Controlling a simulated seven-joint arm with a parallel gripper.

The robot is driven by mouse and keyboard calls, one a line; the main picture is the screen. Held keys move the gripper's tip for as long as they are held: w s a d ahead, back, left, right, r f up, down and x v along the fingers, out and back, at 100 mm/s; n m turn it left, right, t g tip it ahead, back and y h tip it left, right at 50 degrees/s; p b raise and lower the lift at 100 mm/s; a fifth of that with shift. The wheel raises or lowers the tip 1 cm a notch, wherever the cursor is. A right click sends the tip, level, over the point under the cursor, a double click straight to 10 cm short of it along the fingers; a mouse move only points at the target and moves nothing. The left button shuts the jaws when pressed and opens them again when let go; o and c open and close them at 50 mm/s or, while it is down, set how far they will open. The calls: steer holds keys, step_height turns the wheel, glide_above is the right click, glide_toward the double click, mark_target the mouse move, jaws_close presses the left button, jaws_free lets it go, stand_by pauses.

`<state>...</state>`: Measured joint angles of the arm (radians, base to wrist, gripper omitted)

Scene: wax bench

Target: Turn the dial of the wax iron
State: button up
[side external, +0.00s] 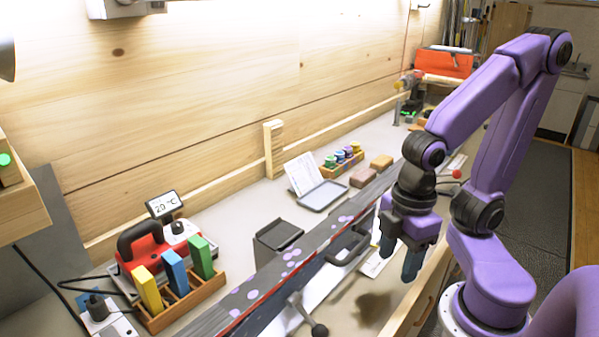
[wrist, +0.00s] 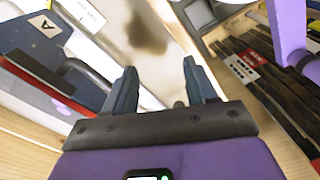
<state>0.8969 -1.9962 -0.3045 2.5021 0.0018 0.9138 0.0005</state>
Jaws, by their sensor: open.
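The wax iron (side external: 145,246) is red with a black handle and stands at the back left of the bench in the side view. A white dial (side external: 180,230) sits on its right end, below a small display (side external: 164,204) that reads about 20 °C. My gripper (side external: 398,262) is far to the right of the iron, pointing down near the front edge of the bench. Its two blue-grey fingers are apart and empty, as the wrist view (wrist: 160,92) also shows. The iron is not in the wrist view.
A long dark ski (side external: 255,290) with purple spots lies in a vise between my gripper and the iron. A wooden rack (side external: 185,303) of yellow, blue and green wax blocks stands in front of the iron. A black bin (side external: 277,236) and a grey tray (side external: 323,196) are mid-bench.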

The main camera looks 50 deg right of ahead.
steer(key=w+a+r+m, duration=0.4)
steer(key=w+a+m, duration=0.4)
steer(key=w+m, duration=0.15)
step_height(320, 180, up, 7)
steer(key=m+t+y, duration=0.1)
steer(key=m+y, duration=0.3)
steer(key=m, duration=2.2)
glide_above(176, 224)
steer(key=s+d, duration=0.3)
steer(key=d, duration=0.4)
steer(key=shift+n, duration=0.25)
steer(key=x, duration=1.1)
steer(key=w+x, duration=0.1)
steer(key=x, duration=0.5)
steer(key=shift+w+f, duration=0.1)
steer(key=shift+f, duration=0.1)
jaws_close()
steer(key=shift+t, duration=0.3)
